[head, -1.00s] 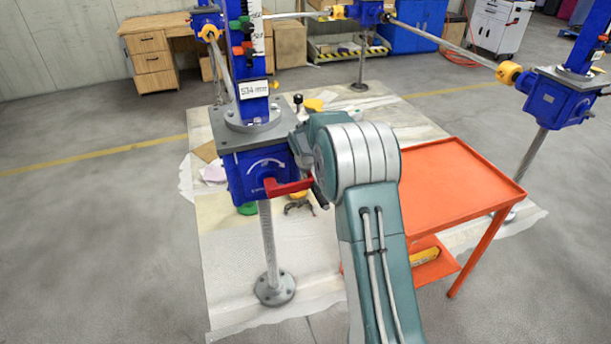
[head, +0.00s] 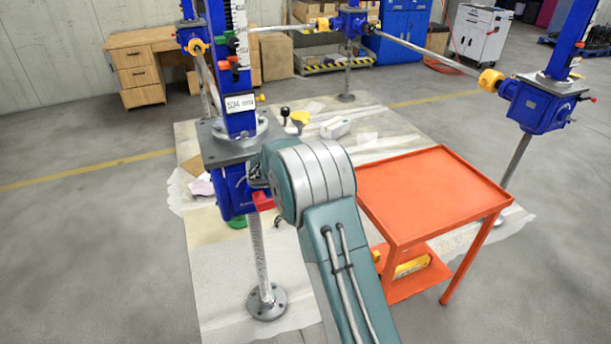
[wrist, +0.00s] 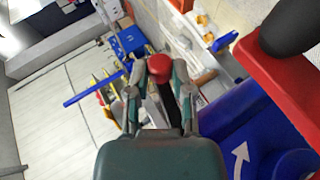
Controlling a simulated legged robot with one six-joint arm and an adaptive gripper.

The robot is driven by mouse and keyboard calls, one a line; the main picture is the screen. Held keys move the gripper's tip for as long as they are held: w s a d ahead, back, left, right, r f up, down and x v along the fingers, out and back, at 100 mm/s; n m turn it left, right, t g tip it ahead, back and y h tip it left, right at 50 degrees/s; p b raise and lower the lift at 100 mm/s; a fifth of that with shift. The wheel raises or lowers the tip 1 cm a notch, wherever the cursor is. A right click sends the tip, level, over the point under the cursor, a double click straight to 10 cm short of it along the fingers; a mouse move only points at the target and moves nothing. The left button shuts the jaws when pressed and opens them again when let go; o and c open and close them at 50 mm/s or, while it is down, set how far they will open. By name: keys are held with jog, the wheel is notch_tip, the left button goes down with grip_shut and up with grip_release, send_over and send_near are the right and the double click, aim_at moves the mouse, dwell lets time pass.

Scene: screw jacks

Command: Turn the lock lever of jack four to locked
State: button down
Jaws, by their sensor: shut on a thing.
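The jack labelled SJ4 (head: 240,102) stands at left centre in the head view, with a blue housing (head: 231,190) under a grey plate. A red lever (head: 264,201) shows low on this housing, partly hidden by my arm. In the wrist view a red bar (wrist: 272,75) with a black end (wrist: 290,25) lies at the right, over the blue housing and its white curved arrow. My gripper (wrist: 161,78) is shut on a dark handle with a rounded red end (wrist: 159,67). Whether that handle joins the red bar, I cannot tell. In the head view my arm hides the fingers.
An orange cart (head: 430,195) stands right of my arm. Another blue jack (head: 540,102) stands beyond it, linked by a grey shaft (head: 430,54). The jack's screw (head: 257,255) runs down to a round foot (head: 267,302). Open floor lies at the left.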

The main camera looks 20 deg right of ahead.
jog(key=shift+r+n+t+h, duration=0.35)
jog(key=shift+r+h, duration=0.5)
jog(key=shift+h, duration=0.35)
jog(key=c, duration=0.5)
grip_release()
jog(key=v, duration=1.2)
